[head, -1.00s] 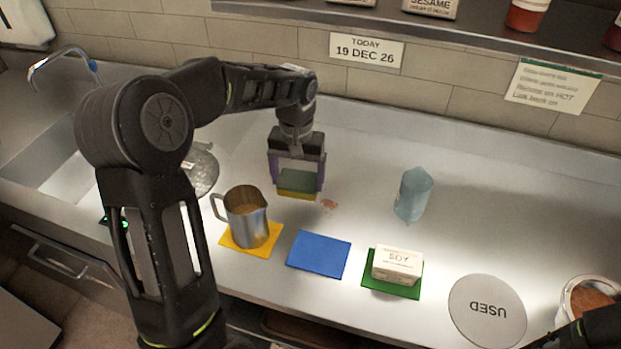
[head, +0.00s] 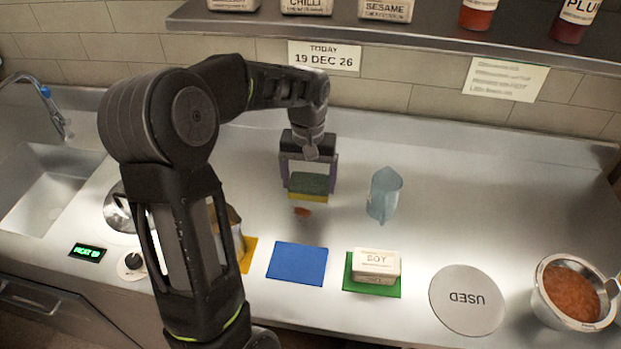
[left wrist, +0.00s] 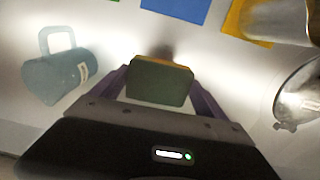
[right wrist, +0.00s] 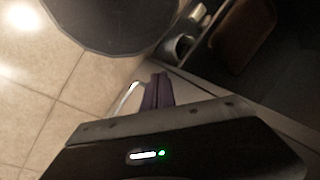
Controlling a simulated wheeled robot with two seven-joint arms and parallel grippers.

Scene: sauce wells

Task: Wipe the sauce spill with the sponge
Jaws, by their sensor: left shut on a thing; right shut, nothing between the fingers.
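The sponge (head: 310,186), green on top and yellow below, is held between the fingers of my left gripper (head: 309,179). In the left wrist view the sponge (left wrist: 160,84) sits between the purple fingers. The sauce spill (head: 302,212) is a small reddish-brown patch on the steel counter (head: 430,220), just in front of and below the sponge in the head view. The sponge appears to be above the counter; whether it touches is unclear. My right gripper (right wrist: 157,91) is shut and empty, over the floor in the right wrist view, and out of the head view.
A light-blue jug (head: 384,194) stands right of the sponge. In front are a blue mat (head: 297,263), a soy block (head: 376,265) on a green mat (head: 362,288), and a grey USED disc (head: 467,300). A sauce bowl (head: 543,309) is far right. My left arm partly hides a metal pitcher (head: 234,233).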

